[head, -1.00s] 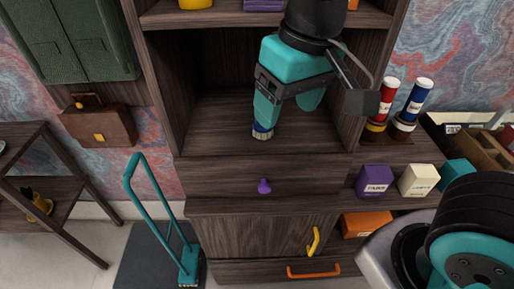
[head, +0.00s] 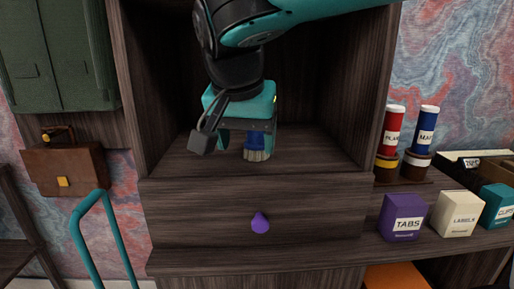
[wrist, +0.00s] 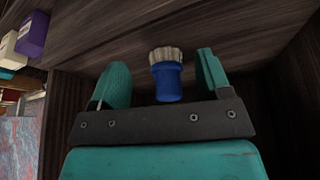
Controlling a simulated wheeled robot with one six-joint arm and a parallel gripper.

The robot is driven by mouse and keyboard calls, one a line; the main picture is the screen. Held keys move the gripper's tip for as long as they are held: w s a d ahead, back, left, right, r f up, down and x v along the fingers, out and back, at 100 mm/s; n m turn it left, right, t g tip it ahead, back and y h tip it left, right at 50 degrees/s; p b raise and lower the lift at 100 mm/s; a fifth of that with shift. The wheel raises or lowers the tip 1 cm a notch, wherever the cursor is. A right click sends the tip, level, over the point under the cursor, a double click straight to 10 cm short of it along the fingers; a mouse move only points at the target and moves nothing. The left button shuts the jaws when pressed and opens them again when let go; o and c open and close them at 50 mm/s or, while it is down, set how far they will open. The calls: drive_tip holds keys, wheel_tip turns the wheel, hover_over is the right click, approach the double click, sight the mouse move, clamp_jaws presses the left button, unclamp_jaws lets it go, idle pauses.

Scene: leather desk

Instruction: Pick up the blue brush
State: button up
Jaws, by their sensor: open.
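The blue brush (head: 255,146) has a short blue handle and pale bristles. It stands on the floor of the open wooden cubby, in front of or under my gripper (head: 246,135), which partly hides it in the head view. In the wrist view the blue brush (wrist: 166,72) shows between the two teal fingers of my gripper (wrist: 162,75), nearer the right finger. The fingers are spread, with a visible gap on both sides of the brush.
The cubby walls (head: 375,100) enclose my gripper on both sides. Below is a drawer with a purple knob (head: 260,223). At right stand a purple TABS box (head: 402,218), a cream LABELS box (head: 455,214) and red (head: 391,130) and blue (head: 424,130) tubes.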

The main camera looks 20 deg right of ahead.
sight(256, 139)
drive_tip(key=shift+w+d, duration=0.75)
drive_tip(key=shift+w, duration=0.35)
drive_tip(key=w+d, duration=0.2)
drive_tip(key=w, duration=0.2)
drive_tip(key=shift+w+d, duration=0.1)
drive_tip(key=shift+d, duration=0.3)
drive_tip(key=shift+w+f+b, duration=0.1)
drive_tip(key=shift+f+b, duration=0.25)
drive_tip(key=shift+f, duration=0.25)
drive_tip(key=c, duration=1)
